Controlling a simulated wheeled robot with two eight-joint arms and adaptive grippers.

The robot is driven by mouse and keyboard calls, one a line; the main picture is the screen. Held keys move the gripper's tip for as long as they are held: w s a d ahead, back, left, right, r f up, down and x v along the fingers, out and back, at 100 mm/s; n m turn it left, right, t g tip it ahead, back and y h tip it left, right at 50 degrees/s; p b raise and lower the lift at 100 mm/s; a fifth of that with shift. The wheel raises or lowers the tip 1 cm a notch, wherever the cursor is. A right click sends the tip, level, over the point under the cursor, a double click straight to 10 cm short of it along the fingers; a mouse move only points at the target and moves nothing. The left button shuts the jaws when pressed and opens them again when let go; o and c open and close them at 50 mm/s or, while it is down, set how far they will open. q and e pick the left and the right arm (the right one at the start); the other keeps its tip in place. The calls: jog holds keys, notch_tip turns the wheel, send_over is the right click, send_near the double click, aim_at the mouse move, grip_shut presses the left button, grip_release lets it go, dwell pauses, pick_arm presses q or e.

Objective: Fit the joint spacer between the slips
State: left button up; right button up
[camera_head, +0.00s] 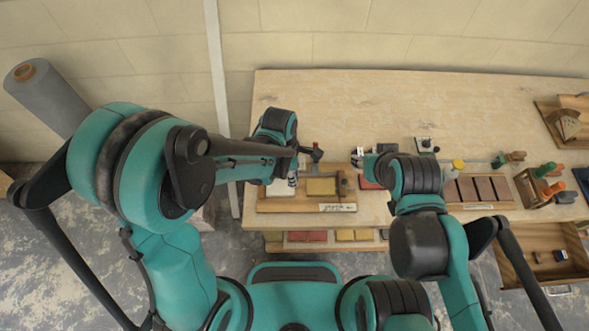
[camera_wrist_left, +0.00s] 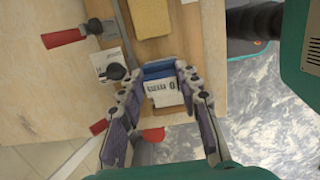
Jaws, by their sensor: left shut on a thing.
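My left gripper (camera_wrist_left: 162,90) is shut on a blue piece with a white printed label (camera_wrist_left: 158,68), apparently the joint spacer. It is over the near end of the wooden board (camera_wrist_left: 192,32). A yellow slip (camera_wrist_left: 151,18) lies on the board beyond the piece; it also shows in the head view (camera_head: 321,187). In the head view my left gripper (camera_head: 294,174) is left of this slip, and its hold is mostly hidden. I cannot make out a second slip on the board. My right gripper (camera_head: 357,155) is over the table right of the board; its opening is unclear.
A red-handled tool (camera_wrist_left: 64,38) and a black knob (camera_wrist_left: 116,71) are beside the board. A red piece (camera_head: 369,184) lies under my right arm. The table's back middle (camera_head: 370,105) is clear.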

pick_arm(q)
notch_tip(320, 180, down, 5)
jog(key=b, duration=0.3)
jog(key=shift+w+r, duration=0.1)
jog(key=shift+r, duration=0.1)
jog(key=shift+f+b, duration=0.55)
jog(key=shift+b, duration=0.05)
jog(key=shift+d, duration=0.15)
jog(key=o, duration=1.5)
jog(key=shift+r, duration=0.1)
